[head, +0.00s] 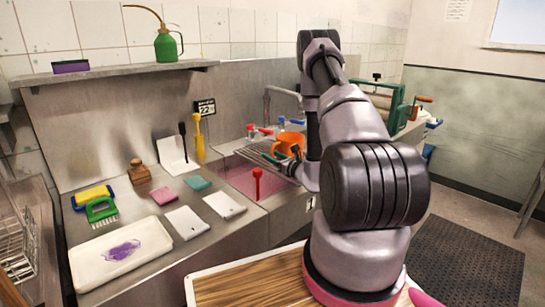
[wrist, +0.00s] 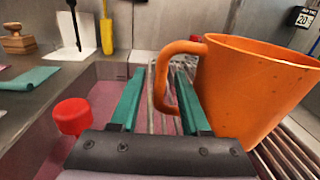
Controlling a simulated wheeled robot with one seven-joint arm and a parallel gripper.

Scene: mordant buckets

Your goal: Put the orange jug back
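The orange jug (head: 285,142) is upright on the slatted rack by the sink, partly hidden by my arm in the head view. In the wrist view the jug (wrist: 255,90) fills the right side, with its handle pointing left. My gripper (wrist: 159,72) is open, its two green fingers on either side of the lower handle. A gap shows between the left finger and the handle; I cannot tell whether the right finger touches it. In the head view my gripper (head: 292,158) is mostly hidden beside the jug.
A red-topped tool (head: 257,182) stands up in the pink-filled sink (head: 235,175), close left of my gripper. Colored taps (head: 265,130) and a faucet (head: 282,90) are behind the jug. A white tray (head: 85,265), brushes and pads cover the left counter. A green roller machine (head: 385,100) stands right.

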